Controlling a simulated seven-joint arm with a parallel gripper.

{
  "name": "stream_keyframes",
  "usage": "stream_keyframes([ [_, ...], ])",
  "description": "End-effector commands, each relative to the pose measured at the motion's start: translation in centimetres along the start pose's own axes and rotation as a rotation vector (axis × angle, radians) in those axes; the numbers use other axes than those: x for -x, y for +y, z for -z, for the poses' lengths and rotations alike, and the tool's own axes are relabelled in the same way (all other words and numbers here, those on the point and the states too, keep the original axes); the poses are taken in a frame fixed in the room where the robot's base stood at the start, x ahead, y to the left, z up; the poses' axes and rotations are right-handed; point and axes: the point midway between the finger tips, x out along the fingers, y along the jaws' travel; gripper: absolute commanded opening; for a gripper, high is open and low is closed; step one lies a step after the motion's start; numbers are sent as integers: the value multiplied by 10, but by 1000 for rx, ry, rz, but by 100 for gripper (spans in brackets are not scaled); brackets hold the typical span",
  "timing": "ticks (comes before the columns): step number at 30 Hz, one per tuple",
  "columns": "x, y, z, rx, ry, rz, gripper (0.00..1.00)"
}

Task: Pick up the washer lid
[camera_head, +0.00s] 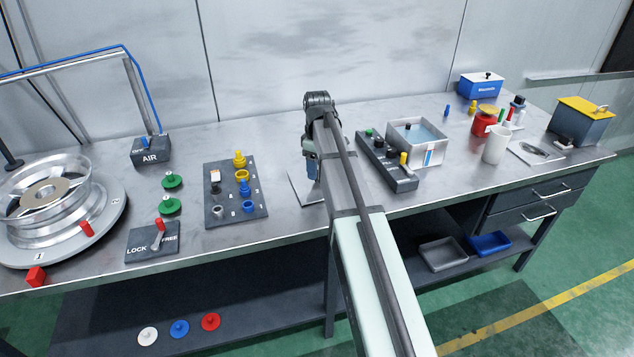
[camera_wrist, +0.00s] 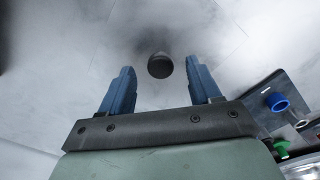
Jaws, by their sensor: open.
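A thin pale-grey plate (camera_head: 303,190) lies flat on the bench, partly hidden behind my arm; it looks like the washer lid. In the wrist view a dark round knob (camera_wrist: 160,67) stands out from a pale surface, and the plate's outline there is washed out. My gripper (camera_wrist: 160,72) is open and empty, its two blue fingers either side of the knob in the picture. I cannot tell the height gap. In the head view my gripper (camera_head: 311,168) is above the plate, mostly hidden by my arm. The open washer tank (camera_head: 428,154) with blue liquid stands right of it.
A dark parts board (camera_head: 235,205) with yellow and blue pieces lies left of my gripper. A black rack (camera_head: 397,178) stands close on the right. A wheel (camera_head: 75,185) sits far left; a white cup (camera_head: 496,145) and a yellow-topped box (camera_head: 580,122) stand right.

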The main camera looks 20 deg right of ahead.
Motion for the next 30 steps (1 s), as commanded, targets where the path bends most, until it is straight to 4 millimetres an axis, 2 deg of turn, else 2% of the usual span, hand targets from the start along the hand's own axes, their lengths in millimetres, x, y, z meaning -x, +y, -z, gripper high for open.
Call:
stream_keyframes([
  [6, -26, -1, 0, -1, 0, 1, 63],
  [15, -30, -1, 0, -1, 0, 0, 62],
  [30, -30, -1, 0, -1, 0, 0, 14],
])
